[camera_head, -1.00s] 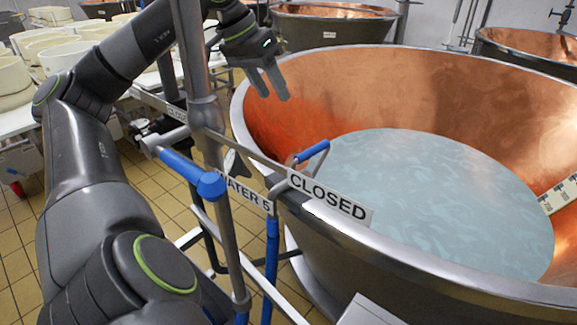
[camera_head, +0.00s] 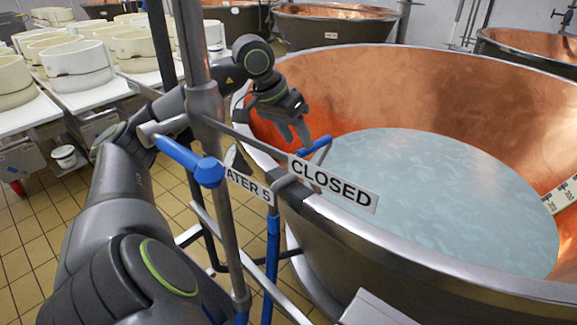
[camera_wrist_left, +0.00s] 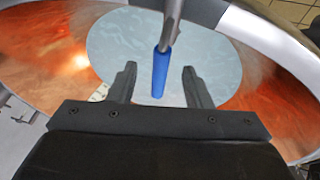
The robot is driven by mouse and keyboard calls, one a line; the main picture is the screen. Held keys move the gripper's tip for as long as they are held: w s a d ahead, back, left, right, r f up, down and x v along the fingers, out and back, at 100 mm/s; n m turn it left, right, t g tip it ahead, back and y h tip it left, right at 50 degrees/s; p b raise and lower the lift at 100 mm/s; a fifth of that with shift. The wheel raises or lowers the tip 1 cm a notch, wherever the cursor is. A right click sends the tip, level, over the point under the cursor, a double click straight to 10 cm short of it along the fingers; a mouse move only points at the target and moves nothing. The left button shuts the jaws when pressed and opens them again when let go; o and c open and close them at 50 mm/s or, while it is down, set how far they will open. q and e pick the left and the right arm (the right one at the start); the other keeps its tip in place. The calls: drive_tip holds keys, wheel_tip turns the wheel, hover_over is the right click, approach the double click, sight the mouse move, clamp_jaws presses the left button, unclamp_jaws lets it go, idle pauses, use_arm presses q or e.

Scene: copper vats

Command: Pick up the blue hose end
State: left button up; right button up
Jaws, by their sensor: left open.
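The blue hose end (camera_head: 314,147) sticks out over the rim of the large copper vat, beside the CLOSED sign. In the left wrist view the blue hose end (camera_wrist_left: 160,72) points down between the two open fingers, with a grey metal pipe above it. My left gripper (camera_head: 293,137) is open and empty, just left of and above the hose end in the head view. In the wrist view my left gripper (camera_wrist_left: 158,86) has its fingers on either side of the hose end, apart from it. My right gripper is not in view.
The copper vat (camera_head: 400,85) holds pale liquid. A steel post (camera_head: 205,110) with a blue lever (camera_head: 190,160) stands in front of my left arm. The CLOSED sign (camera_head: 332,184) hangs at the rim. Cream tubs (camera_head: 78,62) stand on tables at left.

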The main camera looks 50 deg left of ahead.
sight(304, 151)
use_arm(q)
drive_tip(key=shift+x, duration=2.8)
drive_tip(key=shift+a, duration=0.15)
clamp_jaws()
